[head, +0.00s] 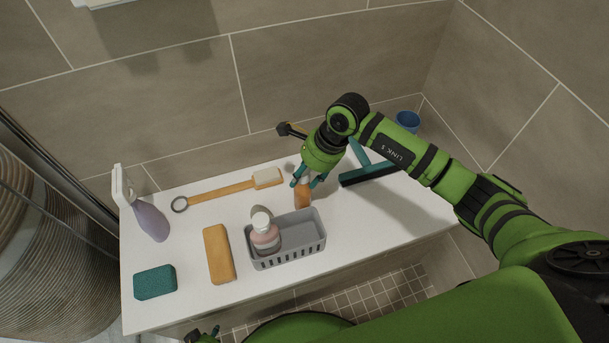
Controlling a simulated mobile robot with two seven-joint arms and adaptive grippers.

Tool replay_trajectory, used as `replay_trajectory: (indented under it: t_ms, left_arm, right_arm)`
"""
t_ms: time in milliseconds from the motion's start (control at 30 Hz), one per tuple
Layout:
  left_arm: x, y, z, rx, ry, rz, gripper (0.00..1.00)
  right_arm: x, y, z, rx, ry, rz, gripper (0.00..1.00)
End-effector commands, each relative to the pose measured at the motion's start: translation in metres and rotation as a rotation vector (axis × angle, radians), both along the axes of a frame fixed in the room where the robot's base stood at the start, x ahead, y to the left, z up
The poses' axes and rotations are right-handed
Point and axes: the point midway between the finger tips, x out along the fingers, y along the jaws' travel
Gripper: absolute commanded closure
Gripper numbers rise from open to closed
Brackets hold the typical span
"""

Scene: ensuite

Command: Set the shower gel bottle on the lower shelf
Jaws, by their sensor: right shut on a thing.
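An orange bottle (303,194), which looks like the shower gel bottle, is upright in my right gripper (308,181). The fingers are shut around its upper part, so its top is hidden. The bottle is just behind the grey basket; I cannot tell whether its base touches the white surface (190,263) below. A small part of what looks like my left gripper (204,336) shows at the bottom edge; its fingers are not clear. Part of a white shelf or ledge (98,3) shows on the wall at the top left; I cannot tell which surface is the lower shelf.
Tiled walls enclose the back and right.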

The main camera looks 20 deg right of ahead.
Motion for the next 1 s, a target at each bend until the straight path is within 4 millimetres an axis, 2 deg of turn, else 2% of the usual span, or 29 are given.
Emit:
replay_trajectory:
  t_ms: [367,400,433,467,833,1000]
  left_arm:
    - [0.003,0.0,-0.003,0.001,-0.001,0.0,0.64]
    - [0.003,0.0,-0.003,0.002,0.005,0.001,0.64]
    - [0.003,0.0,-0.002,0.003,0.008,0.001,0.64]
    - [0.004,-0.001,-0.001,0.002,0.006,0.001,0.64]
    - [0.005,-0.001,0.002,-0.001,-0.004,0.001,0.64]
    - [-0.004,0.001,-0.001,0.002,0.005,0.001,0.64]
  right_arm:
    - [0.001,0.0,-0.009,0.001,-0.004,0.0,1.0]
    - [0.0,0.0,-0.011,0.0,-0.002,-0.001,0.53]
    - [0.0,0.0,-0.01,0.0,-0.002,-0.001,0.41]
    - [0.0,0.0,-0.009,0.0,-0.002,-0.001,0.34]
    - [0.0,0.0,-0.008,0.0,-0.002,-0.001,0.34]
    - [0.0,-0.006,0.008,-0.001,-0.005,0.0,0.34]
